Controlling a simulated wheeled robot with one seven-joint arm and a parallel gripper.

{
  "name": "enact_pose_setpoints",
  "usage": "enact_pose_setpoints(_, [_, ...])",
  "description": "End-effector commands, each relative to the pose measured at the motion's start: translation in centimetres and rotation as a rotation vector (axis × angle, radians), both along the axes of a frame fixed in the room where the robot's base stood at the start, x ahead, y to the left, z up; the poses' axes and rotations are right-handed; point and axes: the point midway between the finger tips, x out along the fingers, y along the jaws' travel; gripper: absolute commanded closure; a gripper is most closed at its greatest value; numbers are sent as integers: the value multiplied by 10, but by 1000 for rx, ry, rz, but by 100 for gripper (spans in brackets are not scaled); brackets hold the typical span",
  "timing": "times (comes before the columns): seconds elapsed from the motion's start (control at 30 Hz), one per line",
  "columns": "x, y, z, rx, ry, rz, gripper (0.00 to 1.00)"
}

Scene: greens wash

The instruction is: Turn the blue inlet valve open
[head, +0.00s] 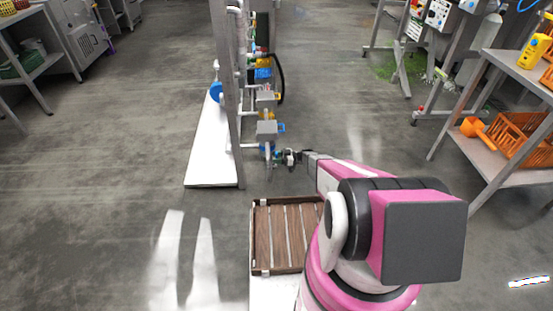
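A rack of pipes and valves (265,100) stands upright in the middle of the head view. Several blue parts show on it: a blue round piece (216,91) at its left, a blue piece (263,73) higher up, a small blue piece (281,127) at its right, and a blue valve part (267,148) low down. I cannot tell for sure which is the inlet valve. My gripper (287,157) is at the low blue part, just to its right. It is too small to tell whether it touches the part or whether its fingers are open.
A wooden slatted crate (252,235) stands in front of the rack, left of my arm. A white panel (208,150) lies left of the rack. A shelf table (500,65) with orange baskets (520,135) and a yellow bottle (535,50) is at right.

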Motion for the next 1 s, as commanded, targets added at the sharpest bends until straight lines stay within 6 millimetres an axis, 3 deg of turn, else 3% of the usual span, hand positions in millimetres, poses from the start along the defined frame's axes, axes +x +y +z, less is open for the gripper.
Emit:
enact_pose_setpoints(0.27, [1, -15, 0, 0, 1, -2, 51])
enact_pose_setpoints(0.7, [1, -92, 0, 0, 0, -2, 51])
enact_pose_setpoints(1.0, [0, -109, 0, -1, 0, 0, 51])
